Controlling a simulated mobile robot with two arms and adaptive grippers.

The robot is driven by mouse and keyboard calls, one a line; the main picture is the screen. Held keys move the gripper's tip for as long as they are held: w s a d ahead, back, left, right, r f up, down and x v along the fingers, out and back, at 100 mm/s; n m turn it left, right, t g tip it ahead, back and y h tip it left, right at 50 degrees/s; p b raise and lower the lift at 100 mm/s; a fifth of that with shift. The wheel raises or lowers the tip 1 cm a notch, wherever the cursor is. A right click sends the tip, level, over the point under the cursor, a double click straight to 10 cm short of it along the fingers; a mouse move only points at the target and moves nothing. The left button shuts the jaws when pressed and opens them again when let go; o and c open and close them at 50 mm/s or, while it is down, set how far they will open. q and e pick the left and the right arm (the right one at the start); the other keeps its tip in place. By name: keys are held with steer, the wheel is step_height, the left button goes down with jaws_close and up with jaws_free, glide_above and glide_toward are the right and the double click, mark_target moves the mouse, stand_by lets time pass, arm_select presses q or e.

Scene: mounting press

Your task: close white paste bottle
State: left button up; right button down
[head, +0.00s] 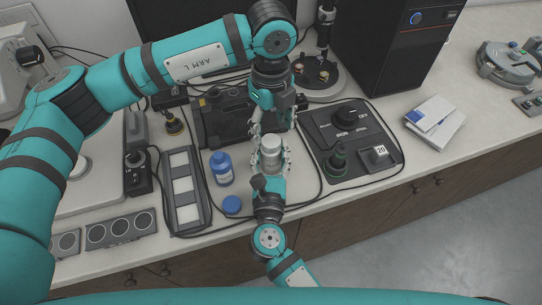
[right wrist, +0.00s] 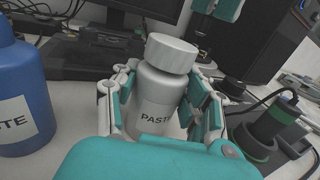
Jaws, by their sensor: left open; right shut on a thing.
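The white paste bottle (head: 271,164) stands upright on the counter in the head view; its label reads PASTE in the right wrist view (right wrist: 157,101). A white cap (head: 271,141) sits on its top and also shows in the right wrist view (right wrist: 171,54); I cannot tell how tightly it is seated. My right gripper (head: 271,166) is shut around the bottle's body, fingers on both sides (right wrist: 160,105). My left gripper (head: 272,126) points down, open, just above the cap. Its fingertips show partly at the top of the right wrist view (right wrist: 228,8).
A blue bottle (head: 222,171) stands left of the white one, with a round blue cap (head: 232,204) on the counter in front. A tray with pale squares (head: 172,215) lies further left. A dark control panel (head: 322,150) with knobs is on the right.

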mark_target(271, 140)
arm_select(q)
step_height(271, 140, up, 4)
steer(key=shift+f, duration=0.25)
steer(key=shift+f, duration=4.05)
steer(key=c, duration=1.1)
steer(key=o, duration=1.1)
steer(key=shift+o, duration=0.2)
